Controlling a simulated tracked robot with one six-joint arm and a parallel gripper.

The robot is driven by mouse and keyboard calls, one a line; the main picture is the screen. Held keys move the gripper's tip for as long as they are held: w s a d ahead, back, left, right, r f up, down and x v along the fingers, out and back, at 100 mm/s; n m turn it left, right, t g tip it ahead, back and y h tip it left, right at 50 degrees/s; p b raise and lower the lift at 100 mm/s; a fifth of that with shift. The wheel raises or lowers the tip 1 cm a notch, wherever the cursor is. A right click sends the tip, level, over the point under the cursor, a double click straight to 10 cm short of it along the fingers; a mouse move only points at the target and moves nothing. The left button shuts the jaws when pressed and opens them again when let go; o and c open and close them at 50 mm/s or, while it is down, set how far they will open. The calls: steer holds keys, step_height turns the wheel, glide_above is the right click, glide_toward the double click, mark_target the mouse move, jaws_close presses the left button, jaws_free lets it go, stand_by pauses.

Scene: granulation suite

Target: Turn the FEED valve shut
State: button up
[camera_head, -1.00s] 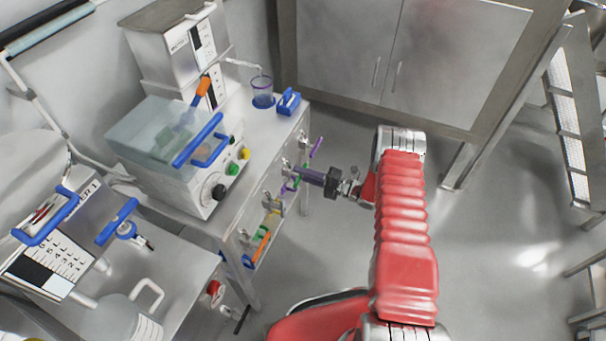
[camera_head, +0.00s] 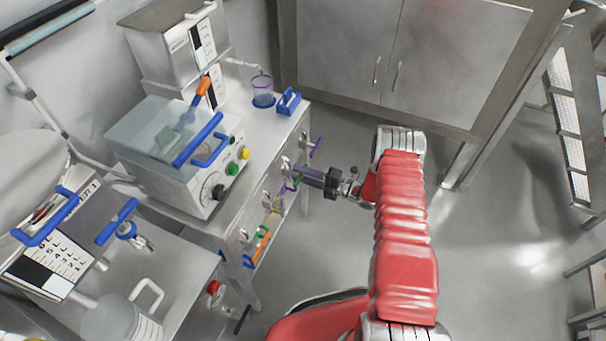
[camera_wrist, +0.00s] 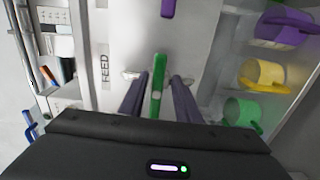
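The FEED valve has a green lever handle (camera_wrist: 157,85), seen upright in the wrist view beside a plate marked FEED (camera_wrist: 105,68). My gripper (camera_wrist: 158,90) is open, with one dark purple-grey finger on each side of the green handle. Narrow gaps show between the handle and both fingers. In the head view my gripper (camera_head: 299,173) reaches the front of the bench from the right, at a silver valve body (camera_head: 286,163). My gripper hides most of the green handle there.
A purple handle (camera_wrist: 168,8) is further up the panel. Purple, yellow (camera_wrist: 262,75) and green (camera_wrist: 243,110) mugs stand to the right in the wrist view. The bench top (camera_head: 240,125) carries a machine with a clear cover (camera_head: 150,130). Open floor (camera_head: 480,250) lies to the right.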

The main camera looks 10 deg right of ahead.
steer(key=shift+o, duration=0.3)
steer(key=shift+r, duration=0.1)
steer(key=shift+d, duration=0.1)
steer(key=v, duration=1.3)
steer(key=shift+s+d, duration=0.2)
steer(key=shift+d, duration=0.05)
